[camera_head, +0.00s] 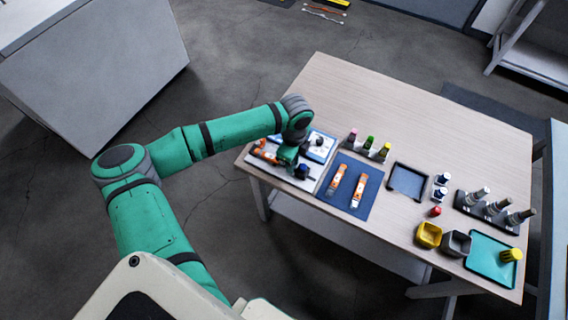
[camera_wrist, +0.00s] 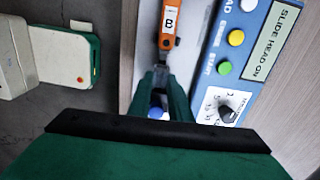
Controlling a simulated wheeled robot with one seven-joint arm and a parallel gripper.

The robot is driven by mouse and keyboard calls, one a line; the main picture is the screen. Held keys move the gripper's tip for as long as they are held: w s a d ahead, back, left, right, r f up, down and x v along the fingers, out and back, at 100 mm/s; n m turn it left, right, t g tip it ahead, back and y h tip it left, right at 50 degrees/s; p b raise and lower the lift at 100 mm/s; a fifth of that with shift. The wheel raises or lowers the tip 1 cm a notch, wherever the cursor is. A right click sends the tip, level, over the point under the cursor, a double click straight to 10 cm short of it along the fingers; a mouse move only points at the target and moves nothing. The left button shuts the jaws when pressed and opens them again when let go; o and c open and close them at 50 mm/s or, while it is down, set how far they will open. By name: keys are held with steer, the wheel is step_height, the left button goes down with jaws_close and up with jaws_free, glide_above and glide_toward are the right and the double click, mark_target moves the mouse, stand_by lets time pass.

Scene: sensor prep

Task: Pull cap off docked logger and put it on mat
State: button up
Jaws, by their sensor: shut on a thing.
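The docked logger (camera_wrist: 170,22), orange with a white "B" label, lies in the dock at the table's left end. Its narrow dark end points toward my gripper (camera_wrist: 160,76). My gripper is shut on a small blue piece, seemingly the cap (camera_wrist: 157,110), which shows between the fingers in the wrist view. Whether the cap and logger still touch is hard to tell. In the head view my gripper (camera_head: 288,158) is low over the dock and partly hides it. A dark blue mat (camera_head: 345,200) with two orange loggers lies just right of the dock.
A blue control panel (camera_wrist: 245,60) with buttons and a knob stands beside the dock. Pink, green and yellow-topped bottles (camera_head: 368,145) stand behind the mat. Further right are a dark tray (camera_head: 407,196), yellow bin (camera_head: 429,235), bottle rack (camera_head: 487,208) and teal tray (camera_head: 485,262). The back tabletop is clear.

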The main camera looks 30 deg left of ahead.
steer(key=shift+w+r, duration=0.15)
steer(key=shift+r, duration=1.1)
steer(key=shift+a+r, duration=0.1)
steer(key=shift+r, duration=0.9)
steer(key=shift+s, duration=0.2)
steer(key=shift+w, duration=0.1)
